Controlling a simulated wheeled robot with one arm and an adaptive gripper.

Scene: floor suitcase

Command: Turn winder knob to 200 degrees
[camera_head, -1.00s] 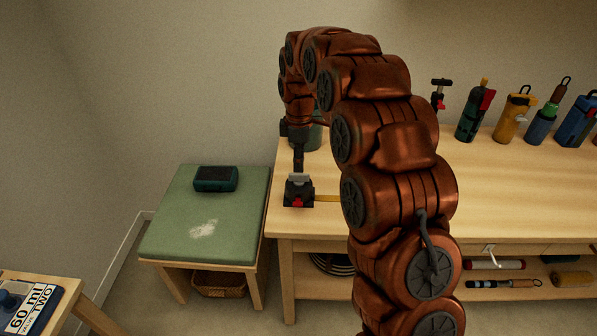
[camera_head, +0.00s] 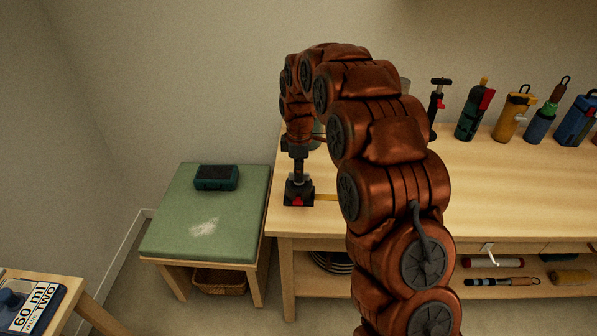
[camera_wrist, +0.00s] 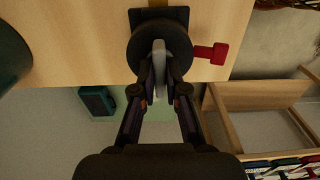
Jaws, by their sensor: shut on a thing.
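The winder (camera_head: 299,195) is a small black device with a red part at its front, on the left end of the wooden workbench. In the wrist view its round black dial (camera_wrist: 136,52) has a grey fin-like knob (camera_wrist: 159,58) across it, and a red lever (camera_wrist: 212,54) sticks out to the right. My gripper (camera_head: 298,180) points down over the winder. In the wrist view both fingers of the gripper (camera_wrist: 159,80) are closed on the two sides of the grey knob. The knob is mostly hidden in the head view, and I cannot read its angle.
A yellow strip (camera_head: 325,197) runs right from the winder on the workbench (camera_head: 480,190). Several bottles and tools stand along the bench's back. A green-topped stool (camera_head: 240,225) with a dark teal box (camera_head: 216,178) stands left of the bench. The bench's front edge is close to the winder.

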